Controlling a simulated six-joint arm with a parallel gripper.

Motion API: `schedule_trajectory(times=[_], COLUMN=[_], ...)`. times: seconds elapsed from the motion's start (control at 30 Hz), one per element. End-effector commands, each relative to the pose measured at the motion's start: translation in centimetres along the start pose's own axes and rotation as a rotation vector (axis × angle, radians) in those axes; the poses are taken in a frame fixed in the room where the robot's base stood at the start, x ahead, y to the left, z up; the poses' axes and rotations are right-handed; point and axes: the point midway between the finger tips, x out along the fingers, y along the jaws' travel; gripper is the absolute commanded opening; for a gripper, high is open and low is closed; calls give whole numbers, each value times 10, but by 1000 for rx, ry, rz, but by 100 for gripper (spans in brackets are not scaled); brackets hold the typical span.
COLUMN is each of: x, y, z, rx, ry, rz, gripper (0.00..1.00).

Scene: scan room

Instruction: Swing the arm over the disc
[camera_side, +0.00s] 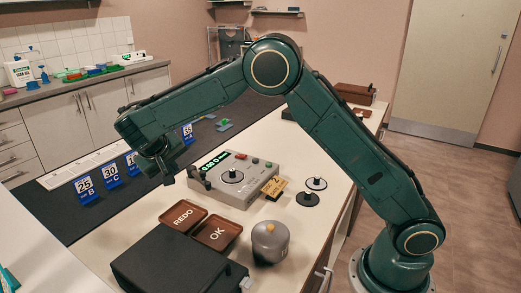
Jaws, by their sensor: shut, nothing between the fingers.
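A grey device (246,195) with a green lit display stands on the white table, with a dark round disc (232,176) on its top. A small black arm (198,177) sits at the device's left end, to the left of the disc. My gripper (168,179) is shut and empty, hanging to the left of the device's black arm. It looks apart from that arm, but the gap in depth is hard to tell. The fingertips are small and dark here. Two more small discs, one pale-topped (316,183) and one black (307,199), lie right of the device.
Brown trays marked REDO (183,215) and OK (216,233) lie in front of the device. A grey lidded pot (270,243) and a black box (180,262) stand nearer. Blue number cards (86,189) stand on the dark mat at left. A yellow card (273,187) sits at the device's right.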

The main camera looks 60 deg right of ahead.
Motion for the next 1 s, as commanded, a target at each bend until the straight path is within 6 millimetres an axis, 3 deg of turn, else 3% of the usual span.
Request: schedule_trajectory(times=[0.57,0.77,1.0], x=[6,23,57], y=[0,0,0], z=[0,1,1], rx=[1,-1,0], ry=[0,-2,-3], rz=[2,3,4], gripper=[0,0,0])
